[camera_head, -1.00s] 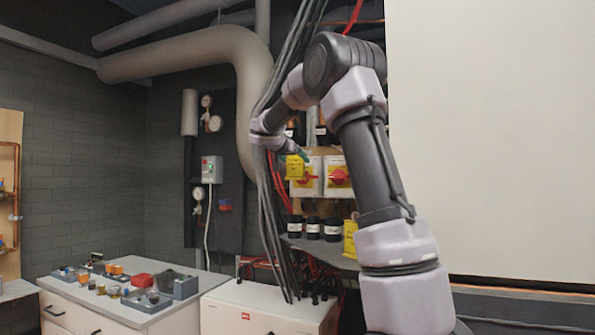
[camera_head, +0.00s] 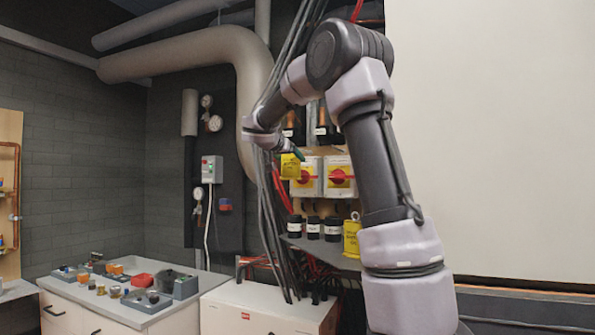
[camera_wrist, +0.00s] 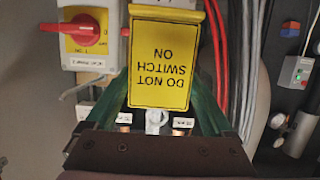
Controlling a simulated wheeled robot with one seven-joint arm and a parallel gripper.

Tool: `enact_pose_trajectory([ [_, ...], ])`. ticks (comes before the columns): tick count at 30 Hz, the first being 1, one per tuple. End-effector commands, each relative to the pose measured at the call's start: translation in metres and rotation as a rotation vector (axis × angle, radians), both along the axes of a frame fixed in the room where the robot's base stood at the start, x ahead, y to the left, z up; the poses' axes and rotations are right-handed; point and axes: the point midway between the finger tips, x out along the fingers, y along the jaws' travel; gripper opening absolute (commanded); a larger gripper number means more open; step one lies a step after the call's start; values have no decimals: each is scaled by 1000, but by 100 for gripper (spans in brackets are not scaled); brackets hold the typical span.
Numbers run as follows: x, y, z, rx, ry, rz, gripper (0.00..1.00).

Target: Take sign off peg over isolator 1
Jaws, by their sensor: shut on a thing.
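A yellow sign (camera_wrist: 160,62) reading "DO NOT SWITCH ON" fills the middle of the wrist view, upside down there. My gripper (camera_wrist: 160,88) has its green fingers shut on the sign, near the pale ring at its end. In the head view the sign (camera_head: 290,168) hangs beneath the gripper (camera_head: 299,154), in front of the left isolator's edge. That left isolator (camera_head: 309,178) and the right isolator (camera_head: 339,178) are pale boxes with red knobs on yellow plates. The right one (camera_wrist: 88,32) also shows in the wrist view. The peg cannot be made out.
Dark cables (camera_head: 268,215) run down just left of the held sign. Black-capped fittings (camera_head: 313,228) line a shelf below the isolators. A white cabinet (camera_head: 262,312) stands underneath.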

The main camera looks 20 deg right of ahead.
Motion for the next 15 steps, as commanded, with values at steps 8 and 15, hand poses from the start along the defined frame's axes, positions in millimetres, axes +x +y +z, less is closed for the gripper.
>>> enact_pose_trajectory([
  [8, -8, 8, 1, 0, -1, 0, 43],
  [15, -15, 14, 1, 1, -1, 0, 43],
])
